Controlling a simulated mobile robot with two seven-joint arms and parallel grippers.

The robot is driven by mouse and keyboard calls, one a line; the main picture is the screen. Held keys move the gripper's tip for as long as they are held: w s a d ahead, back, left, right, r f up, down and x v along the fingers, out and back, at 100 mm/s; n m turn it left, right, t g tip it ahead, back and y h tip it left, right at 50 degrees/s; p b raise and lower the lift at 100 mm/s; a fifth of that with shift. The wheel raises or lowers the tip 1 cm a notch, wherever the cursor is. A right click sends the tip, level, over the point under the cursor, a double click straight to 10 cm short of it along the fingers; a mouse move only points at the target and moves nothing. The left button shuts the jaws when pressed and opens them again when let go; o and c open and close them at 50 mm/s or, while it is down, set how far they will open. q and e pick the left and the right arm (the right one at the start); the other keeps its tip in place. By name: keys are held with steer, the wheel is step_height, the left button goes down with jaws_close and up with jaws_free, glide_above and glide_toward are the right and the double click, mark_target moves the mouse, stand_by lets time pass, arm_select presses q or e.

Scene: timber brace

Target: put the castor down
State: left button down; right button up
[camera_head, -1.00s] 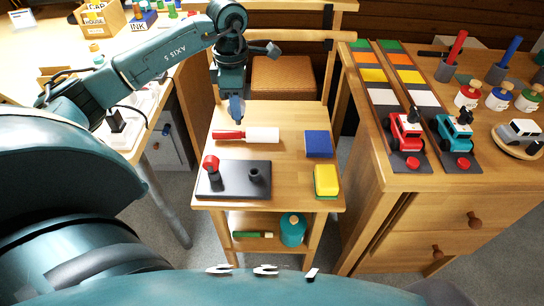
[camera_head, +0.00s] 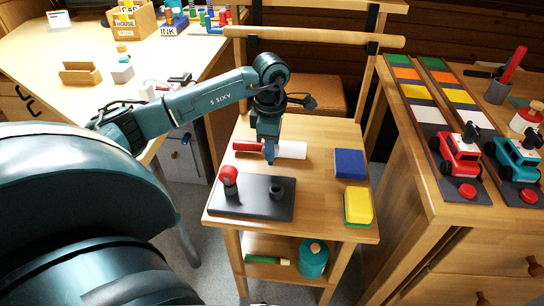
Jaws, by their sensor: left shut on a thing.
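My left gripper (camera_head: 269,153) points down over the wooden stand top (camera_head: 325,215), in front of the roller with a red handle and white barrel (camera_head: 291,149). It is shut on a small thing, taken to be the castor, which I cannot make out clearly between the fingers. The fingertips look bluish and overlap the roller in the picture; I cannot tell the height above the top. Just nearer lies a dark plate (camera_head: 250,207) with a red-knobbed piece (camera_head: 229,180) and a short black cup-like piece (camera_head: 276,190). My right gripper is out of view.
A blue block (camera_head: 350,163) and a yellow sponge-like block (camera_head: 358,205) lie on the stand's right side. A teal bottle (camera_head: 312,261) stands on the shelf below. Red (camera_head: 460,156) and teal (camera_head: 515,160) toy vehicles stand on the right cabinet. Some bare wood shows between these things.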

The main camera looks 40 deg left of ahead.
arm_select(q)
steer(key=shift+f, duration=1.5)
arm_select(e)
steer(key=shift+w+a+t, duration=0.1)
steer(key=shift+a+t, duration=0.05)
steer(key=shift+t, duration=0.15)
arm_select(q)
steer(key=shift+f+b, duration=0.1)
steer(key=shift+b, duration=0.25)
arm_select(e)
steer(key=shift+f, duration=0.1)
arm_select(q)
steer(key=shift+f, duration=0.25)
steer(key=c, duration=1.1)
jaws_free()
steer(key=shift+c, duration=0.2)
